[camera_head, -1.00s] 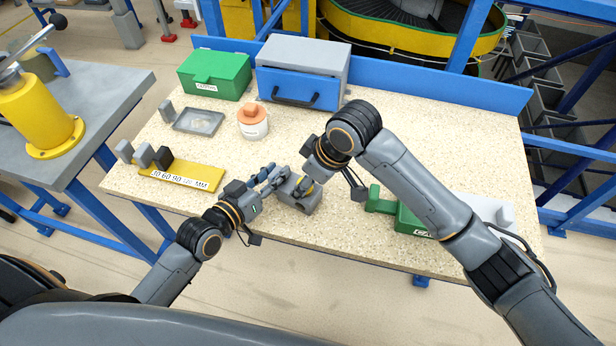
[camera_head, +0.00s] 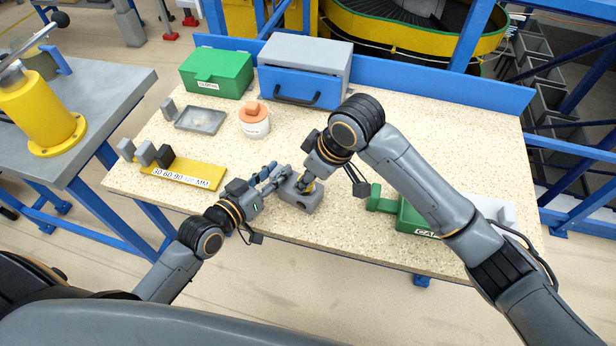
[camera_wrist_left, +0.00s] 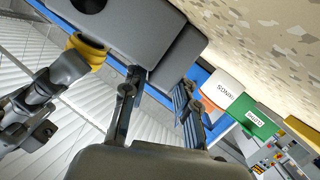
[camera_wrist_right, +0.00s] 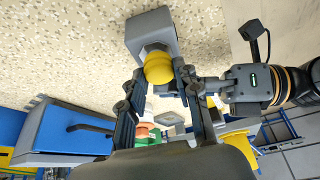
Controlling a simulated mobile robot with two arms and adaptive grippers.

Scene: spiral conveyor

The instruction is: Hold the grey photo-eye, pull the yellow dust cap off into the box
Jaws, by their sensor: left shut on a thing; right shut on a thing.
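The grey photo-eye (camera_head: 302,203) is a block near the front middle of the table. It fills the top of the left wrist view (camera_wrist_left: 130,28) and shows behind the cap in the right wrist view (camera_wrist_right: 150,30). My left gripper (camera_head: 274,178) is shut on the photo-eye from the left. The yellow dust cap (camera_wrist_right: 158,68) is round and lies between the fingertips of my right gripper (camera_wrist_right: 157,82), which is shut on it. The cap sits against the photo-eye's dark round end; whether it is still fitted there I cannot tell.
A grey box with a blue front and handle (camera_head: 300,87) and a green box (camera_head: 215,72) stand at the back. The back right tabletop is clear.

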